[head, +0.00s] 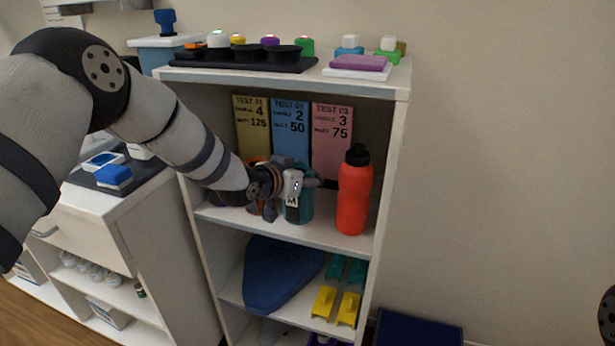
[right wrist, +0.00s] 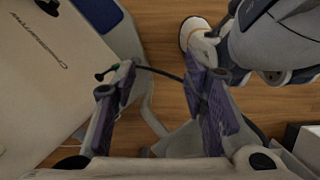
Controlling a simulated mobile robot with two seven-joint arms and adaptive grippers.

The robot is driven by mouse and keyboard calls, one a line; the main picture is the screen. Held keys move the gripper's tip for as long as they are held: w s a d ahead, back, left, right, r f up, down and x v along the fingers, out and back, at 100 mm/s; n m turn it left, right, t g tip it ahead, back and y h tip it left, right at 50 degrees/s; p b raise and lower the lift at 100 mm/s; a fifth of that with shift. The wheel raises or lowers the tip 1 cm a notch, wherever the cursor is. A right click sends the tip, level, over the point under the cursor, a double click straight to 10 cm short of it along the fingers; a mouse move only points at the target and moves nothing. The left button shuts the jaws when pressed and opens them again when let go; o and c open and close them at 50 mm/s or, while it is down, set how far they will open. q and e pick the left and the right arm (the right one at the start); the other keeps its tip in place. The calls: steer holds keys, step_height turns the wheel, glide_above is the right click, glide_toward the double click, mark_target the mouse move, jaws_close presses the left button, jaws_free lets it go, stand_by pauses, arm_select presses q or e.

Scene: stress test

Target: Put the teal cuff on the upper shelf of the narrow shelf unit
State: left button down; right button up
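The narrow shelf unit (head: 398,150) stands in the middle of the head view. The teal cuff (head: 304,207) is at its upper shelf (head: 330,234), left of a red bottle, partly covered by my left gripper. My left gripper (head: 298,187) reaches in from the left at the cuff. Its fingers overlap the cuff, and I cannot tell whether they hold it or are open. The cuff's base is near the shelf board; whether it rests there is unclear. My right gripper (right wrist: 160,95) is open and empty above the floor in the right wrist view.
The red bottle (head: 353,192) stands close right of the cuff. An orange item (head: 256,161) is partly hidden behind my left gripper. Test cards (head: 332,140) lean at the back. The lower shelf holds a blue bag (head: 280,272) and yellow and teal pieces (head: 348,308).

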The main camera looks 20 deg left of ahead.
arm_select(q)
steer(key=shift+r, duration=0.1)
steer(key=shift+f, duration=0.25)
steer(key=c, duration=0.8)
jaws_free()
steer(key=shift+r, duration=0.1)
